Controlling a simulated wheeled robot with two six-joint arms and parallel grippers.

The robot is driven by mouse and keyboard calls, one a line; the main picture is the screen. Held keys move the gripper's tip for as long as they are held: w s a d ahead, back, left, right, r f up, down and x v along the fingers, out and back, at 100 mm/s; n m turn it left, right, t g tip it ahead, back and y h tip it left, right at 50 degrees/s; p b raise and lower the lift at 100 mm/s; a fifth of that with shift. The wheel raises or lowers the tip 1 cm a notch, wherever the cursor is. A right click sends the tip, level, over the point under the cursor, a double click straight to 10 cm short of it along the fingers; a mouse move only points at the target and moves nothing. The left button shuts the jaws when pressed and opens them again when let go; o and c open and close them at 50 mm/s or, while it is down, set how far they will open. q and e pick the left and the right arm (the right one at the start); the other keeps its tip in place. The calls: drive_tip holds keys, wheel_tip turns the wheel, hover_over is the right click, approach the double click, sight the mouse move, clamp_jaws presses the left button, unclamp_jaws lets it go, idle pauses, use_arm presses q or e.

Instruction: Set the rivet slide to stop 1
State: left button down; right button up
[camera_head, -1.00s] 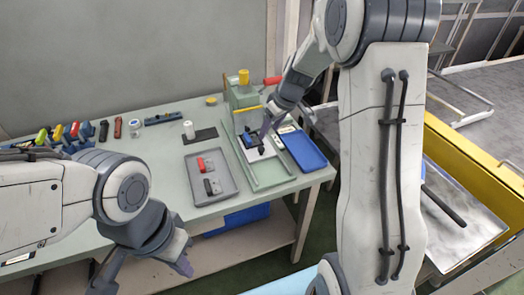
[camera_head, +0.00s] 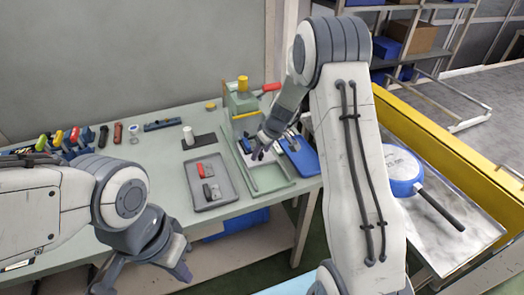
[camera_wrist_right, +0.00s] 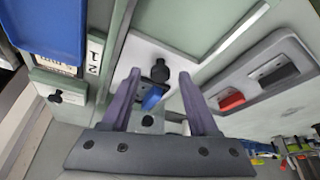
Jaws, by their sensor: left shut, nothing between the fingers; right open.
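The rivet slide is a white plate (camera_wrist_right: 143,53) with a black knob (camera_wrist_right: 158,72) and a small blue part (camera_wrist_right: 152,98) in the right wrist view. It sits in a pale green frame at the press. My right gripper (camera_wrist_right: 160,98) is open, its two purple fingers on either side of the knob and blue part; I cannot tell if they touch. A label marked 1 (camera_wrist_right: 94,55) is beside the slide. In the head view my right gripper (camera_head: 261,148) partly hides the slide. My left gripper (camera_head: 181,270) is shut and empty before the table's front edge.
The green press (camera_head: 242,103) with a red handle (camera_head: 268,87) stands behind the slide. A blue tray (camera_head: 303,158) is to its right, a grey tray (camera_head: 225,188) to its left.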

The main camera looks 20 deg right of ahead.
clamp_jaws()
idle(1.3)
